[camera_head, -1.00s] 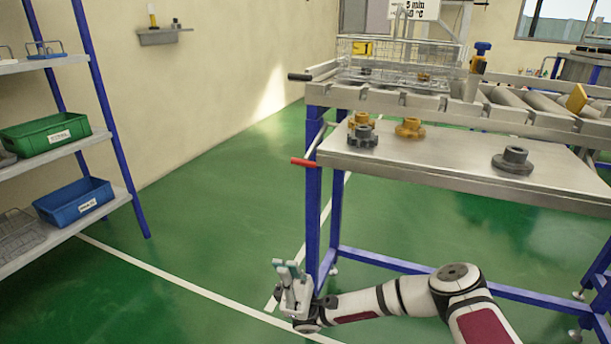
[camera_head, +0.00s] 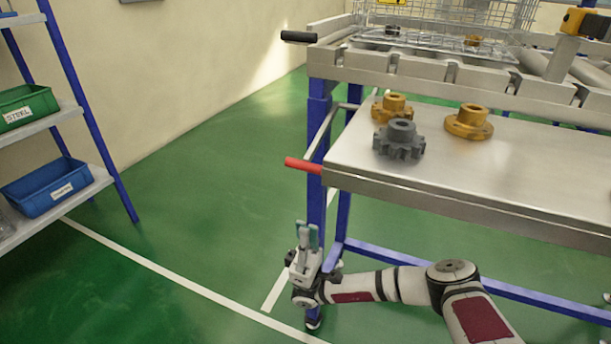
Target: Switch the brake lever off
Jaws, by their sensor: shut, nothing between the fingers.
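A lever with a red grip (camera_head: 303,165) sticks out at the left side of the steel table, its metal rod rising up and away toward the frame. A second lever with a black grip (camera_head: 298,37) sticks out to the left higher up, at the roller conveyor's end. Neither is labelled, so I cannot tell from the picture which is the brake lever. My gripper (camera_head: 307,229) is shut and empty, pointing up, below the red grip and apart from it, in front of the blue table leg.
The steel table (camera_head: 450,190) bears a grey gear (camera_head: 399,142) and orange flanged parts (camera_head: 469,124). A wire basket (camera_head: 450,20) stands on the conveyor above. A shelf with a green bin (camera_head: 25,108) and a blue bin (camera_head: 50,188) stands left. Green floor between is clear.

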